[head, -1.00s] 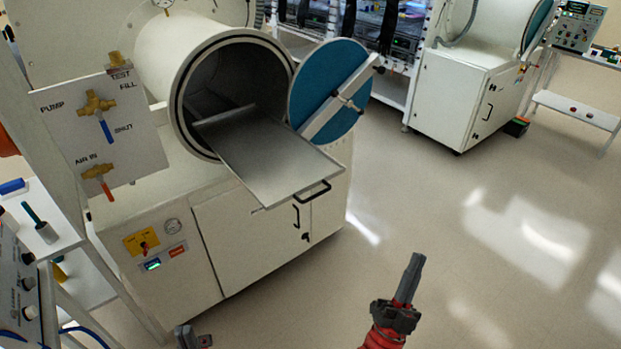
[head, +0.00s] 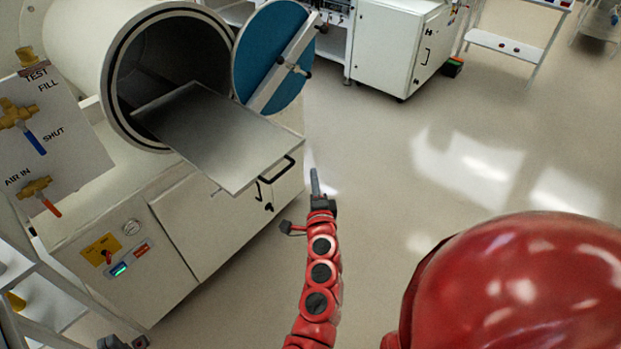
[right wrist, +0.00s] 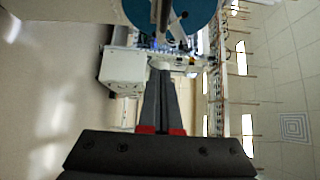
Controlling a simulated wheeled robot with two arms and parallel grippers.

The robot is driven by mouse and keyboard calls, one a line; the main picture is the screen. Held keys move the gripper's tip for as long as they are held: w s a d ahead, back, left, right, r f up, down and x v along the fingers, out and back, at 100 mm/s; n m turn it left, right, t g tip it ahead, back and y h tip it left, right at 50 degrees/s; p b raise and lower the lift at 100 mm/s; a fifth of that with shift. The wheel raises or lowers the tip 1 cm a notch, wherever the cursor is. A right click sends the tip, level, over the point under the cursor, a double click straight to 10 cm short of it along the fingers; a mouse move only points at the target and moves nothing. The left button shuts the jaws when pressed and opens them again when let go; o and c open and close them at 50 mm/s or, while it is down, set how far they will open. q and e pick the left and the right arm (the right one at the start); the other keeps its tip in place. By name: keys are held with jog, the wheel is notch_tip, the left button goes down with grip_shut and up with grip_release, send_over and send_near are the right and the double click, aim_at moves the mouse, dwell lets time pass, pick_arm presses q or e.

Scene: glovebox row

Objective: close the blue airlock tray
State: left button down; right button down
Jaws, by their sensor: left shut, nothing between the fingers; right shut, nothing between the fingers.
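The airlock with the blue round door (head: 262,52) stands at upper left, its door swung open. Its grey metal tray (head: 215,135) sticks out of the round chamber (head: 125,75), with a black handle (head: 278,176) on its front edge. My right gripper (head: 314,174) is shut and empty, just right of the handle in the picture and apart from it. The right wrist view shows its shut fingers (right wrist: 160,78) below a blue door (right wrist: 172,14).
A valve panel (head: 62,125) stands left of the airlock, over a white cabinet (head: 165,275). Another white cabinet (head: 385,50) and a shelf stand (head: 505,45) are at the back. The floor (head: 400,170) to the right is clear.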

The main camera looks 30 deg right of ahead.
jog(key=shift+w+d+p, duration=0.25)
jog(key=shift+w+p, duration=0.3)
jog(key=shift+w, duration=1.05)
jog(key=shift+w+d+p, duration=0.25)
jog(key=shift+w+p, duration=0.25)
jog(key=shift+w, duration=1.1)
jog(key=shift+w+d+p, duration=0.25)
jog(key=shift+w+p, duration=0.3)
jog(key=shift+w, duration=1.05)
